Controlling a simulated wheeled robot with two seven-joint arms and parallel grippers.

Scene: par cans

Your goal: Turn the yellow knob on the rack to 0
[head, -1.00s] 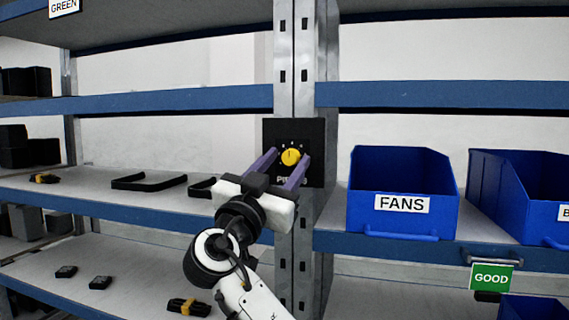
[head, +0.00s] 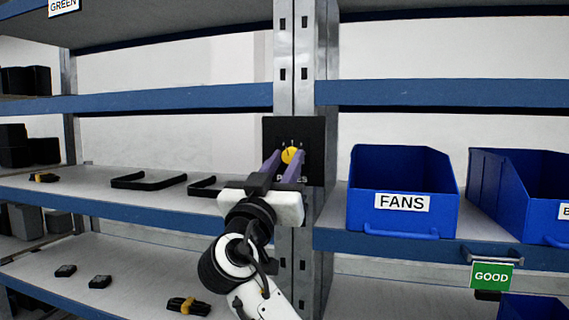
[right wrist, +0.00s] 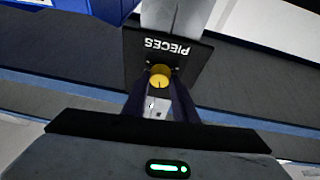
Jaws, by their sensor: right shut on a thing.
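The yellow knob (head: 290,155) sits on a black panel (head: 314,135) fixed to the metal rack post. White dial marks show around its top, and the pointer line on it is too small to read surely. My right gripper (head: 287,160) is shut on the knob, with one purple finger on each side. In the right wrist view the knob (right wrist: 160,82) is between the fingers, and the panel reads PIECES upside down. In the head view the fingers hide part of that word. My left gripper is not in view.
Blue bins, one labelled FANS (head: 402,203), stand on the shelf right of the post. Black handle-like pieces (head: 148,182) lie on the shelf to the left. A green GOOD sign (head: 491,277) hangs at the lower right. Space in front of the panel is clear.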

